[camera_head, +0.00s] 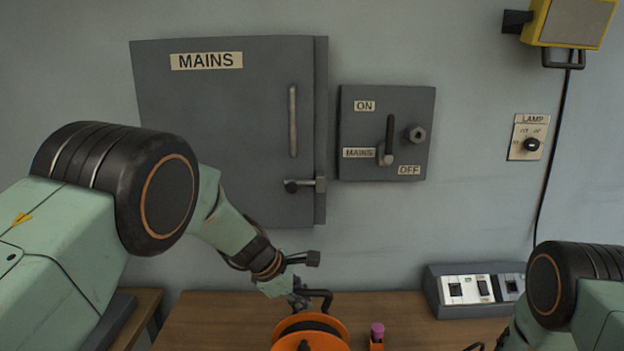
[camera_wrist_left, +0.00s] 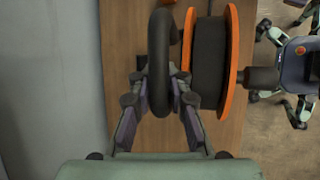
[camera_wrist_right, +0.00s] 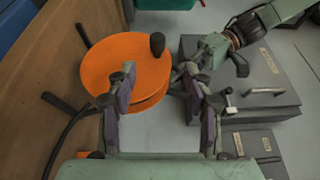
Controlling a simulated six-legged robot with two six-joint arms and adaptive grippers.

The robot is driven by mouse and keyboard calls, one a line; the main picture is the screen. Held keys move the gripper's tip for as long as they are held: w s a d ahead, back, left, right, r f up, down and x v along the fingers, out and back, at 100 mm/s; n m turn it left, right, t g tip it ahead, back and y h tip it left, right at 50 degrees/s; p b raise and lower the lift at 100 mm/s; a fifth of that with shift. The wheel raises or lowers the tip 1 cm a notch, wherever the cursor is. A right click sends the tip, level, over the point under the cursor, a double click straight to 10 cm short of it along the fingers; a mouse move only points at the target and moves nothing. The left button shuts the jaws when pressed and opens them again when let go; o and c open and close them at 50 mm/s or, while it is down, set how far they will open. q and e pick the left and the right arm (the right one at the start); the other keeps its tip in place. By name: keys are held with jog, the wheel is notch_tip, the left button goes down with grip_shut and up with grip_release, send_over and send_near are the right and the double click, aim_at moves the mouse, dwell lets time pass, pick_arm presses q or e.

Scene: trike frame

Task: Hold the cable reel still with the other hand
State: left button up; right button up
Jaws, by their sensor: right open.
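The cable reel (camera_head: 310,334) stands on the wooden bench, orange with black cable between its flanges. Its lower part is cut off in the head view. In the left wrist view the reel (camera_wrist_left: 208,65) is just right of the fingers. My left gripper (camera_head: 303,297) is at the reel's black carrying handle (camera_wrist_left: 161,62), with one finger on each side, and looks shut on it. In the right wrist view the reel's orange face (camera_wrist_right: 120,72) with a dark crank knob (camera_wrist_right: 157,44) lies ahead. My right gripper (camera_wrist_right: 162,95) is open and empty, apart from the reel.
The grey mains cabinet (camera_head: 225,130) and switch box (camera_head: 360,150) are on the wall. A small orange item with a purple top (camera_head: 377,330) stands right of the reel. A switch panel (camera_head: 470,290) sits at the bench's back right. Bare bench (camera_head: 215,315) shows left of the reel.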

pick_arm(q)
jog(key=o, duration=0.5)
jog(key=shift+w, duration=0.25)
jog(key=shift+o, duration=0.2)
pick_arm(e)
jog(key=shift+w+f, duration=0.1)
jog(key=shift+w, duration=0.05)
pick_arm(q)
jog(key=shift+s+r, duration=0.1)
